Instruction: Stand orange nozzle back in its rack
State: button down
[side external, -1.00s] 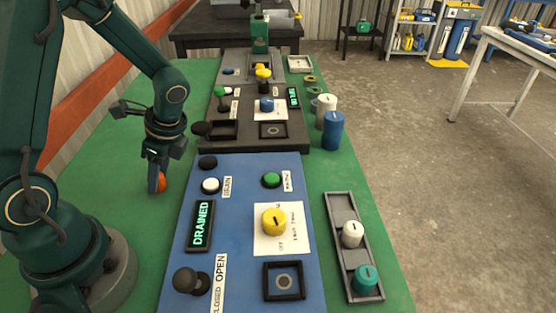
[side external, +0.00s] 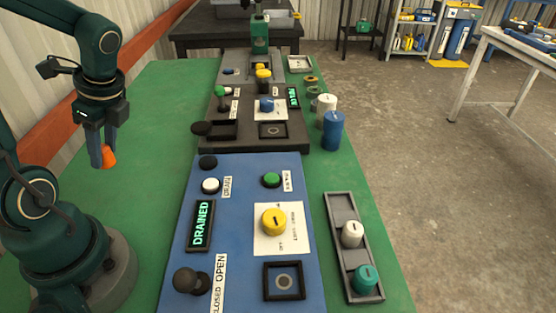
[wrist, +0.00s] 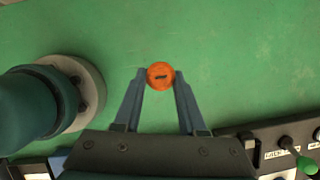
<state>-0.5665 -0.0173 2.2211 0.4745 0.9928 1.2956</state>
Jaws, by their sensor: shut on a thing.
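The orange nozzle (side external: 108,158) is held between the fingers of my gripper (side external: 103,160), raised above the green table at the left. The grey rack (side external: 342,208) lies along the right of the blue panel. A white nozzle (side external: 352,234) stands in its middle part and a teal nozzle (side external: 365,279) in its near part. The far compartment of the rack is empty.
The blue panel (side external: 235,255) with a yellow knob (side external: 274,221), a black lever (side external: 186,280) and buttons lies between my gripper and the rack. A dark panel (side external: 285,142) is behind it. Blue (side external: 333,131) and white (side external: 325,105) cylinders stand at the panel's right.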

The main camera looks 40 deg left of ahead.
jog(key=s+a+r, duration=0.2)
jog(key=s+r, duration=0.1)
jog(key=r, duration=0.6)
jog(key=w+d+n+g+h, duration=0.1)
jog(key=w+d+n+h, duration=0.15)
jog(key=w+n, duration=0.45)
jog(key=w+d+n+g+h, duration=0.1)
jog(key=w+d+n+h, duration=0.15)
jog(key=w+n, duration=0.55)
jog(key=n+t+h, duration=0.3)
jog(key=n+t, duration=0.4)
jog(key=n, duration=1.4)
send_over(344, 205)
jog(key=a, duration=0.2)
jog(key=f, duration=0.8)
jog(key=s+f, duration=0.1)
jog(key=f, duration=0.3)
jog(key=shift+d+f, duration=0.15)
jog(key=shift+f, duration=0.15)
jog(key=shift+d+f, duration=0.15)
jog(key=shift+f, duration=1.95)
